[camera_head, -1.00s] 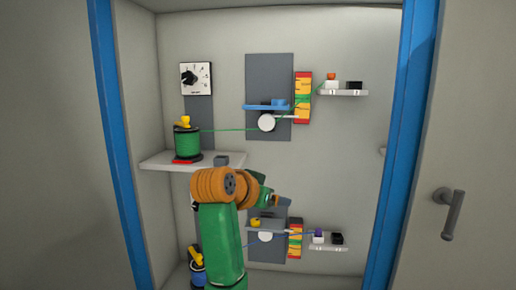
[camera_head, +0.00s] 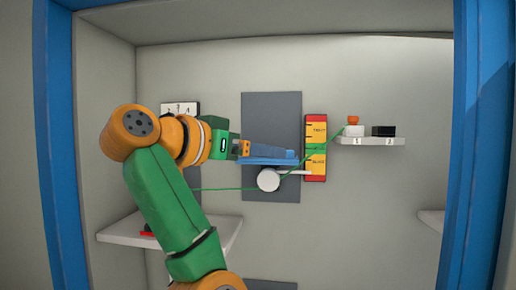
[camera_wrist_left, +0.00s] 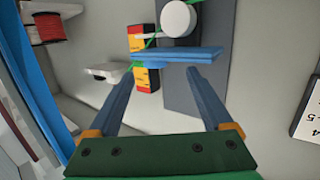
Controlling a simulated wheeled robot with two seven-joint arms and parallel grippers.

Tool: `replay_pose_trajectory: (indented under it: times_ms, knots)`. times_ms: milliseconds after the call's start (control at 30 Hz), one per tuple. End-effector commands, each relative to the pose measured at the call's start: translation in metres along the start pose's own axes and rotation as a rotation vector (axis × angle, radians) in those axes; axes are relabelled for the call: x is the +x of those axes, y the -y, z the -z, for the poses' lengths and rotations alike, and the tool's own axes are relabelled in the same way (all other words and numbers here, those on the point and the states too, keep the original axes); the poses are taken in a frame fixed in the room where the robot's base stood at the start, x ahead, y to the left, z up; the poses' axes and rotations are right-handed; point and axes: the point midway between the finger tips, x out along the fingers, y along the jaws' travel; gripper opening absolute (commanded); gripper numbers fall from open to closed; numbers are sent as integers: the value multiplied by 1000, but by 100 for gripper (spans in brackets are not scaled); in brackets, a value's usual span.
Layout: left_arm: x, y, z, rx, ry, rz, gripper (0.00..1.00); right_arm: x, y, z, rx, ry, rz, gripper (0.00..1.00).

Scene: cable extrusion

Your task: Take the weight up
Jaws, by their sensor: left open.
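A blue platform (camera_head: 268,161) is fixed on the upper grey panel, above a white round wheel (camera_head: 268,180). It shows as a blue bar in the left wrist view (camera_wrist_left: 185,54). A small rounded blue piece (camera_wrist_left: 150,65), perhaps the weight, sits against the platform in the wrist view, near one fingertip. My left gripper (camera_head: 291,153) is at the platform's level and hides its top in the head view. Its blue fingers (camera_wrist_left: 158,72) are open and apart, with nothing clamped between them. My right gripper is not in view.
A yellow and red scale (camera_head: 316,130) stands right of the platform. A green cable (camera_head: 230,189) passes the wheel to a white shelf (camera_head: 370,141) with an orange-topped piece and a black block. A lower white shelf (camera_head: 115,232) is at left. Blue cabinet posts (camera_head: 485,150) flank the opening.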

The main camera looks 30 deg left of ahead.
Motion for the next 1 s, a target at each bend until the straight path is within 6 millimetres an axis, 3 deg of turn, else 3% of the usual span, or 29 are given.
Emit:
replay_pose_trajectory:
  times_ms: [133, 467, 767, 1000]
  knots:
    - [8, -1, 4, 1, 0, -4, 84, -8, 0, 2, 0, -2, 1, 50]
    - [64, -1, 4, -1, 1, -3, 84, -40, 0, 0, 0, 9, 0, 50]
    - [71, 0, 0, 0, -2, -1, 84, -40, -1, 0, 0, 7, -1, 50]
    - [70, 0, 0, 0, -2, -1, 22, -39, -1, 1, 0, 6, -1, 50]
